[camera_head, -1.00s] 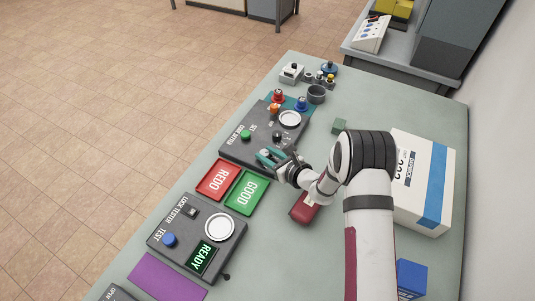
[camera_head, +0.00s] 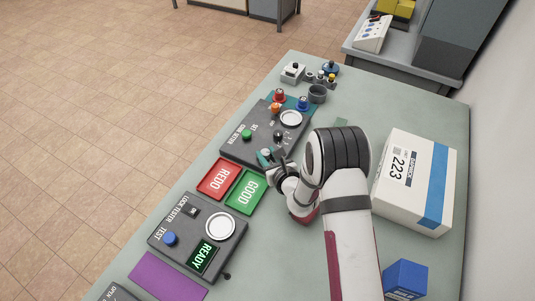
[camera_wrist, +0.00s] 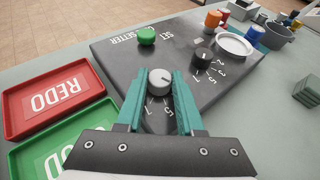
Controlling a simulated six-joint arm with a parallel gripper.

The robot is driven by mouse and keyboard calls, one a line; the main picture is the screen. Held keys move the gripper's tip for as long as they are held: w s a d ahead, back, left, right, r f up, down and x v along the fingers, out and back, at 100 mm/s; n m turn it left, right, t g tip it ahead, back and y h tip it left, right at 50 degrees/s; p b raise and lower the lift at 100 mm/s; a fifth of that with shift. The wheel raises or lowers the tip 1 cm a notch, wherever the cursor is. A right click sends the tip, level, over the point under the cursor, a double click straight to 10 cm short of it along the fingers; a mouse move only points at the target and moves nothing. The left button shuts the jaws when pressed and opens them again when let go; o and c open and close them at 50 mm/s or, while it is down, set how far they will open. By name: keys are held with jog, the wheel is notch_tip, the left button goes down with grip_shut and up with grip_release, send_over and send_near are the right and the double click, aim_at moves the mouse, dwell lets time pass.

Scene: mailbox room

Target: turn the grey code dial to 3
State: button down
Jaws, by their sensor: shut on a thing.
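The grey code dial (camera_wrist: 160,81) is a small round knob on the dark code setter box (camera_wrist: 112,51). In the wrist view it sits between my gripper's teal fingers (camera_wrist: 160,88), which are shut on its sides. Pale numerals are printed on the box around it, partly hidden by the fingers; a 5 shows on the near right side. I cannot read for certain which number the dial points to. In the head view my gripper (camera_head: 268,157) is at the near edge of the box (camera_head: 234,150), and the grey dial is hidden there.
A black dial (camera_wrist: 202,58) and a green button (camera_wrist: 147,36) stand close to the grey dial. The red REDO tray (camera_head: 217,179) and green GOOD tray (camera_head: 246,192) lie beside the box. A white parcel (camera_head: 408,203) stands to the right.

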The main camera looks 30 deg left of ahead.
jog(key=c, duration=0.5)
grip_release()
jog(key=shift+s+d, duration=0.1)
jog(key=v, duration=1.5)
jog(key=shift+s+d, duration=0.2)
jog(key=shift+d, duration=0.05)
jog(key=shift+r, duration=0.1)
